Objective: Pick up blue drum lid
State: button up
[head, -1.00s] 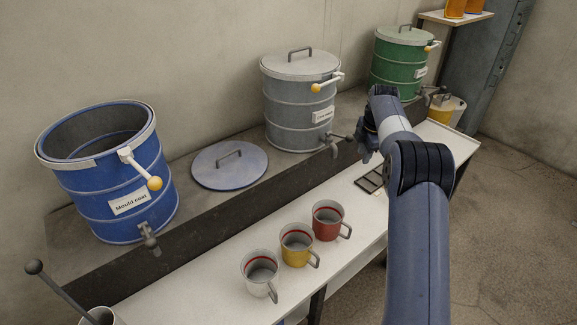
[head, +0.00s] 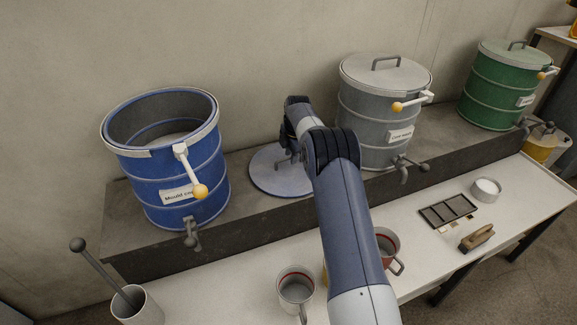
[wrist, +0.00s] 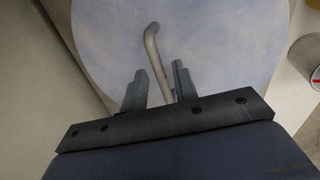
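The blue drum lid (head: 268,180) is a flat pale blue disc. It lies on the dark ledge between the blue drum and the grey drum, partly hidden by my arm in the head view. In the wrist view, the lid (wrist: 215,40) fills much of the picture, and its grey bar handle (wrist: 154,50) runs down between my fingers. My gripper (wrist: 160,85) is open, one finger on each side of the handle, with a gap visible on both sides. The blue drum (head: 170,170) stands open on the left, its yellow-knobbed clamp hanging at the front.
The grey drum (head: 375,120) stands right of the lid, and the green drum (head: 495,90) farther right; both are lidded. Mugs, including a white mug (head: 295,288), stand on the white bench below. A ladle pot (head: 140,308) is at the lower left.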

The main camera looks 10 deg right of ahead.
jog(key=shift+w+f, duration=0.25)
jog(key=shift+f, duration=0.75)
jog(key=shift+c, duration=0.6)
grip_shut()
